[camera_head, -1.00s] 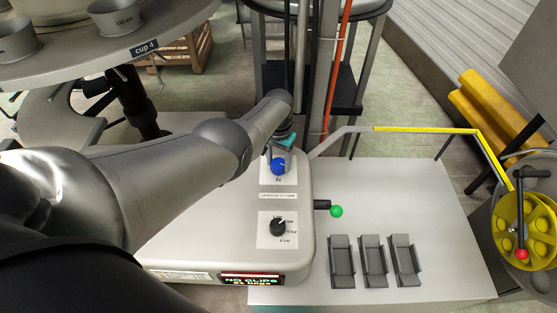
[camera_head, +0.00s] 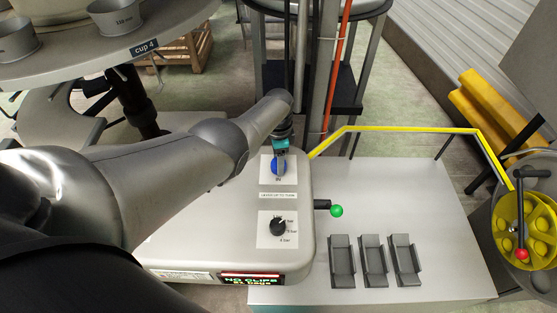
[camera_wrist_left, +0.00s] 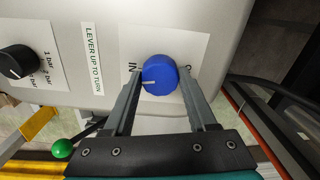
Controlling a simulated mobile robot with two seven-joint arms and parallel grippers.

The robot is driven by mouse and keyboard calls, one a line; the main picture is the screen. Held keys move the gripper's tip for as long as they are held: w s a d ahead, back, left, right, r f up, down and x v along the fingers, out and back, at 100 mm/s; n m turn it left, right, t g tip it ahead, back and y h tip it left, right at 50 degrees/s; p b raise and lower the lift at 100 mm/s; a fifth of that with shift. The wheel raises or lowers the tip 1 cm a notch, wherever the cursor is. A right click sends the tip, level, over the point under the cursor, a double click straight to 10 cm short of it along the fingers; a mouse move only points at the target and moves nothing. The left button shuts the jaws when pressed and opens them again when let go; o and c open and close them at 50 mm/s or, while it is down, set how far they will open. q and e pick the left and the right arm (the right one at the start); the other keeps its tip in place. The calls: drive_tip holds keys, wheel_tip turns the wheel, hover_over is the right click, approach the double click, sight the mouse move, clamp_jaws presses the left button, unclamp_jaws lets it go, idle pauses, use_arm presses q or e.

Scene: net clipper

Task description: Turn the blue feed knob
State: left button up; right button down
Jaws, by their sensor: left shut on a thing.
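The blue feed knob (camera_head: 278,167) sits on a white label on top of the pale grey machine (camera_head: 300,215). In the left wrist view the knob (camera_wrist_left: 160,75) has a white pointer line toward its left side, near the letters "IN"; the rest of the label is partly hidden. My left gripper (camera_head: 280,160) is shut on the knob from above, with one finger on each side of it. Its two fingers also show in the left wrist view (camera_wrist_left: 160,95). My right gripper is not in view.
A black pressure knob (camera_head: 278,227) and a lever with a green ball (camera_head: 336,211) are close by. A display (camera_head: 252,280) reads "NO CLIPS". Several grey holders (camera_head: 373,260) stand on the side table (camera_head: 440,220). A yellow rail (camera_head: 410,129) runs behind it.

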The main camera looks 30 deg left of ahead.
use_arm(q)
drive_tip(key=shift+m, duration=1.1)
drive_tip(key=o, duration=1.4)
drive_tip(key=shift+c, duration=0.2)
wheel_tip(320, 180, up, 8)
drive_tip(key=p, duration=0.4)
drive_tip(key=shift+f+p, duration=0.2)
drive_tip(key=shift+p, duration=0.1)
wheel_tip(320, 180, up, 8)
drive_tip(key=shift+f, duration=0.15)
